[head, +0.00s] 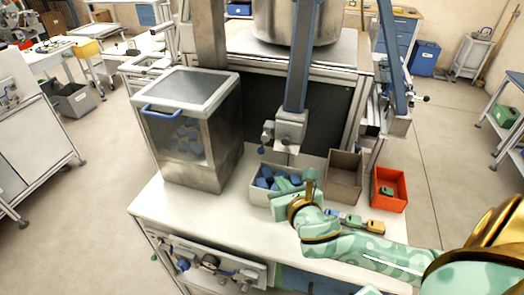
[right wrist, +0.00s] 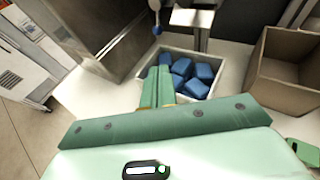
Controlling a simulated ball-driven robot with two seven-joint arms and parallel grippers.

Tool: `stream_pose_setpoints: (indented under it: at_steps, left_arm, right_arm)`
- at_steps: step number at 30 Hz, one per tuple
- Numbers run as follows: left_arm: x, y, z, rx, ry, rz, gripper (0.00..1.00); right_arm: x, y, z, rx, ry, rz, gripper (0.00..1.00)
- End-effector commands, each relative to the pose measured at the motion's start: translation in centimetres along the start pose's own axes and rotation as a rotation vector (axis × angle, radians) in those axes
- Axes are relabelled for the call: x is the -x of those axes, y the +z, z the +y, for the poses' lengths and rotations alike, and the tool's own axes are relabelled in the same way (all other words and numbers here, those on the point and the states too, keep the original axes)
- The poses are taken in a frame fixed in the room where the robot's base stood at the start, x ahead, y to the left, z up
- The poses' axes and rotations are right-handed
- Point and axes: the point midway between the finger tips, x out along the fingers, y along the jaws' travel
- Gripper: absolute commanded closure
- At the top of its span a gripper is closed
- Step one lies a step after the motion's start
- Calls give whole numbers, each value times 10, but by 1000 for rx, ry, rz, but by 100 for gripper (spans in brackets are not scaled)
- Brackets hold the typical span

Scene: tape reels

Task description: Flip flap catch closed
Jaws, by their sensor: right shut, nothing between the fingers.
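A small lever with a blue round knob (head: 261,150) hangs at the left of the grey head (head: 290,128) on the blue post. The knob also shows near the top of the right wrist view (right wrist: 158,30). I cannot tell for certain which part is the flap catch, or whether it is closed. My right gripper (head: 282,186) is shut and empty, over the white box of blue blocks and below the knob, apart from it. Its green fingers (right wrist: 158,82) overlap the box's left part in the wrist view. My left gripper is not in view.
The white box (head: 257,198) holds several blue blocks (right wrist: 193,72). A clear-fronted metal bin (head: 215,172) with a blue handle stands at left. A brown open box (head: 345,178) and a red bin (head: 389,190) stand at right. The white table's front left (head: 190,210) is clear.

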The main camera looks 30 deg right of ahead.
Motion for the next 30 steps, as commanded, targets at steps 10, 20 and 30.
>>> stream_pose_setpoints:
  at_steps: [10,20,30]
  left_arm:
    - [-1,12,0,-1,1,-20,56]
    - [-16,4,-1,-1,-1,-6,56]
    - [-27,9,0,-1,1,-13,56]
  right_arm:
    - [-8,0,0,-1,0,-2,100]
    - [-72,-2,0,0,-2,-2,100]
    - [-128,8,0,-1,-1,0,100]
